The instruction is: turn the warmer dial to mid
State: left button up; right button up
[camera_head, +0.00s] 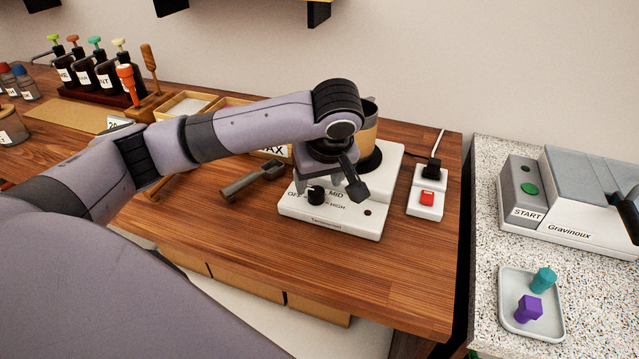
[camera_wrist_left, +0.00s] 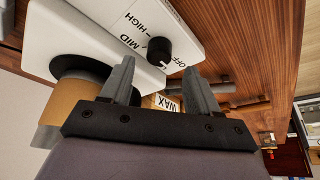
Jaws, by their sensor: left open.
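The warmer (camera_head: 335,222) is a white box on the wooden table, with a black dial (camera_head: 316,194) on its front top face. OFF, MID and HIGH are printed around the dial. In the left wrist view the dial (camera_wrist_left: 159,51) shows a small white mark that appears to face the OFF side. My left gripper (camera_head: 330,186) is over the warmer, pointing down. In the wrist view its two fingers (camera_wrist_left: 158,68) are spread, with the dial showing between and just beyond their tips. Contact with the dial cannot be told. My right gripper is not in view.
A pot (camera_head: 366,134) stands on the warmer's black plate behind my gripper. A dark-handled tool (camera_head: 253,180) lies left of the warmer. A power strip with a red switch (camera_head: 427,199) is to the right. The table's front right is clear.

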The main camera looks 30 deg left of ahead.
aim_at(316, 191)
pick_arm(q)
jog(key=shift+x, duration=2)
jog(key=c, duration=1.1)
jog(key=shift+o, duration=0.3)
